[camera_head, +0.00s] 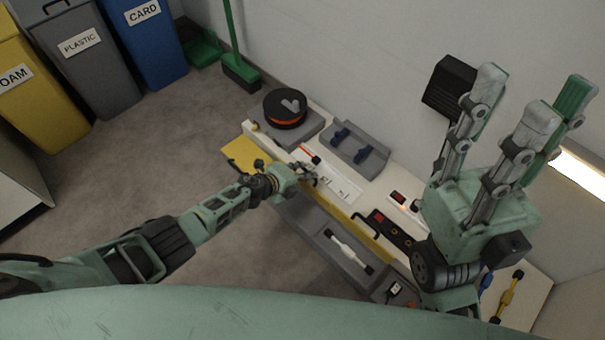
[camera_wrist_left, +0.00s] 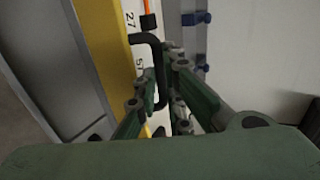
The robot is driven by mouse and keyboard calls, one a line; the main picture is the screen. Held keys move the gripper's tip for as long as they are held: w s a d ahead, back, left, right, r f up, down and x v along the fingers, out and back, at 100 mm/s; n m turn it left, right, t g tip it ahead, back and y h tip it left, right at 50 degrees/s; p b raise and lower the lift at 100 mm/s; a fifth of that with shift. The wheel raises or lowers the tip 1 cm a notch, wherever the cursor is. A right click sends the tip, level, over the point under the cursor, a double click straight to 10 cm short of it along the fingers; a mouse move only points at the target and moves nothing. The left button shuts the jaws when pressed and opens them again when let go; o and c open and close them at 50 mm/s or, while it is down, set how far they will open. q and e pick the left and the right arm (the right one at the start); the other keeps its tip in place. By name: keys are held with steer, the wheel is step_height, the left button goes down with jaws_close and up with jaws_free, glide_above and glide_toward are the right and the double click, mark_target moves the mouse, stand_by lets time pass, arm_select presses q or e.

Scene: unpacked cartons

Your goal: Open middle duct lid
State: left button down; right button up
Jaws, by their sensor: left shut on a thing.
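My left gripper (camera_head: 303,177) is at the bench, over the edge of a white panel (camera_head: 342,186) with printed marks. In the left wrist view, my left gripper (camera_wrist_left: 163,90) is shut on a black bent handle (camera_wrist_left: 154,48) beside a yellow strip (camera_wrist_left: 108,48). The numbers 27 and 57 show next to the handle. Which part is the middle duct lid, and whether it is lifted, I cannot tell. A second black handle (camera_head: 365,226) stands free further right. My right gripper (camera_head: 530,108) is raised at the right, fingers spread and empty, away from the bench.
A black and orange spool (camera_head: 285,108) and a grey holder with blue parts (camera_head: 358,148) stand behind the panel. Bins (camera_head: 88,62) and a green broom (camera_head: 238,66) stand at the back left.

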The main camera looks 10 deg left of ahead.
arm_select(q)
steer(key=shift+w+d+r, duration=0.2)
steer(key=shift+w+r, duration=0.05)
steer(key=shift+r, duration=0.1)
steer(key=c, duration=1.9)
jaws_free()
steer(key=shift+s, duration=0.1)
steer(key=shift+o, duration=0.2)
steer(key=shift+a+f, duration=0.1)
steer(key=shift+s, duration=0.1)
steer(key=shift+a, duration=0.1)
steer(key=shift+a, duration=0.2)
steer(key=shift+s+a+r, duration=0.3)
steer(key=shift+a+r, duration=0.1)
steer(key=shift+r, duration=0.05)
steer(key=v, duration=1)
steer(key=shift+s, duration=0.35)
steer(key=shift+d, duration=0.15)
